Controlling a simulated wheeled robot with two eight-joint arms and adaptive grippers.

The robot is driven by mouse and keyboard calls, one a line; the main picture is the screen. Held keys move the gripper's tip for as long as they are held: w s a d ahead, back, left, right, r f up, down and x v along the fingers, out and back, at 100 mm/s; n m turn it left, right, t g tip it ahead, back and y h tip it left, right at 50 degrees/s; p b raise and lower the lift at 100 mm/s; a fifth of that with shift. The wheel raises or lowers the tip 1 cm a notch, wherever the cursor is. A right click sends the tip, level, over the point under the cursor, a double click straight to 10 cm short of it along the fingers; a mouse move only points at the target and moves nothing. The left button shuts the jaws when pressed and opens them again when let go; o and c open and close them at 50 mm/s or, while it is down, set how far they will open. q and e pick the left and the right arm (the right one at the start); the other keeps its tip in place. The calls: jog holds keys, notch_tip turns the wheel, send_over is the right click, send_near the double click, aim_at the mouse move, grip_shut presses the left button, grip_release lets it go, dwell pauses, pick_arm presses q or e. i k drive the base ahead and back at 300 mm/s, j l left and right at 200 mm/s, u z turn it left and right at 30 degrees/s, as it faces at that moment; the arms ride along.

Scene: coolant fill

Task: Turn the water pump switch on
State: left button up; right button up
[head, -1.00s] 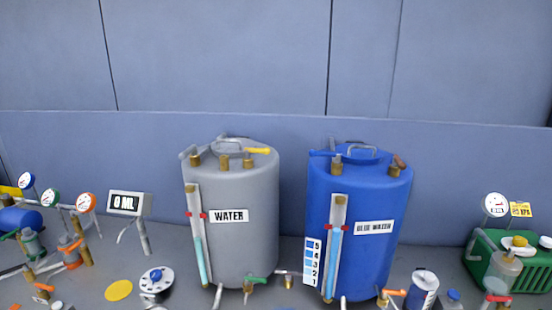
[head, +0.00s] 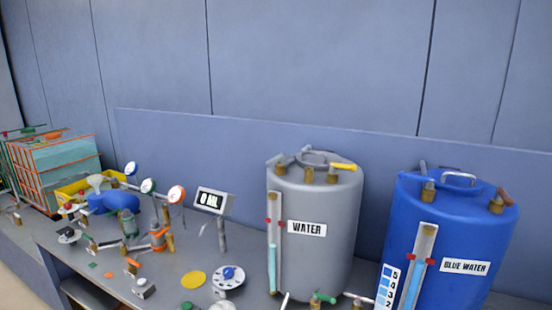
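A blue pump-like body (head: 113,203) sits at the left of the bench. I cannot tell for certain which control is the water pump switch. Another round dial with a dark knob (head: 68,235) lies left of the pump. A small grey box with a red top (head: 143,288) sits near the bench's front. Labels and settings on these controls are too small to read. Neither of my grippers is in view.
A blue tank marked BLUE WATER (head: 480,225) stands at right. A display reading 0 ML (head: 212,200) and several round gauges stand behind the pipes. An orange-framed tank (head: 65,165) is at far left. A yellow disc (head: 193,279) lies on the bench (head: 250,250).

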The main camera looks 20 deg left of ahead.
aim_at(70, 233)
jog(key=u, duration=0.65)
jog(key=j+u, duration=0.35)
jog(key=i+j+u, duration=0.2)
jog(key=j+u, duration=0.2)
jog(key=i+j+u, duration=0.2)
jog(key=j+u, duration=0.15)
jog(key=j, duration=0.15)
jog(key=i+j+z, duration=0.1)
jog(key=i+j, duration=0.15)
jog(key=i+j+z, duration=0.25)
jog(key=i+j, duration=0.2)
jog(key=j, duration=0.25)
jog(key=i+j+z, duration=0.1)
jog(key=j, duration=0.3)
jog(key=i+j+z, duration=0.1)
jog(key=i+j, duration=0.2)
jog(key=i+j+z, duration=0.15)
jog(key=j, duration=0.3)
jog(key=i+j+z, duration=0.1)
jog(key=j, duration=0.3)
jog(key=i, duration=0.05)
